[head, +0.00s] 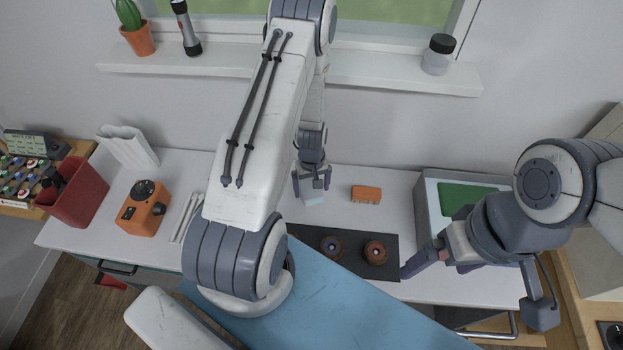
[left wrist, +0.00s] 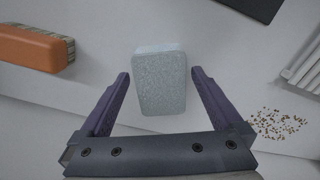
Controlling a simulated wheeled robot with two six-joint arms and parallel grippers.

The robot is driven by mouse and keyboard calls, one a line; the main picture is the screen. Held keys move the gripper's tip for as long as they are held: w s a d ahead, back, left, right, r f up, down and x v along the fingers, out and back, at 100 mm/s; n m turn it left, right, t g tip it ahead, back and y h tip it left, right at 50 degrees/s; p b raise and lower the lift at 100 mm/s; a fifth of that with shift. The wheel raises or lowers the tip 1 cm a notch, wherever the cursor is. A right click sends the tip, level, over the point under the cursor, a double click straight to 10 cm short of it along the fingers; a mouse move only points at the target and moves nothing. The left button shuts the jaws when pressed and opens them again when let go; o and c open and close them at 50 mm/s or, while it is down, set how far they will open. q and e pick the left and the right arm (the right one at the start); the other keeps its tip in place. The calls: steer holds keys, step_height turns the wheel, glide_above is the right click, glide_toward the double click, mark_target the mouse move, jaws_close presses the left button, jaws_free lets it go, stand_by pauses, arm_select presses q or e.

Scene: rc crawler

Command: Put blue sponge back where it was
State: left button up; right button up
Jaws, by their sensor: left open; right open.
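The pale blue sponge (head: 313,198) is on the white worktop near the wall, left of the orange brush-like block (head: 366,194). In the left wrist view the sponge (left wrist: 160,85) lies between the fingers of my left gripper (left wrist: 160,76), with gaps on both sides. My left gripper (head: 312,184) is open and above the sponge in the head view, partly covering it. My right gripper (head: 437,264) is open and empty, over the worktop between the dark mat and the grey tray.
A dark mat (head: 304,232) holds two round brown parts (head: 375,252). The grey tray (head: 426,211) with a green pad (head: 463,197) stands right. An orange device (head: 142,213) and red bin (head: 75,196) stand left. Crumbs (left wrist: 278,124) lie near the sponge.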

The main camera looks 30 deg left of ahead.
arm_select(q)
step_height(320, 180, up, 10)
steer(key=b, duration=0.2)
steer(key=shift+f, duration=0.2)
step_height(320, 180, down, 11)
steer(key=shift+r+p, duration=0.2)
steer(key=shift+p, duration=0.85)
steer(key=shift+r, duration=0.3)
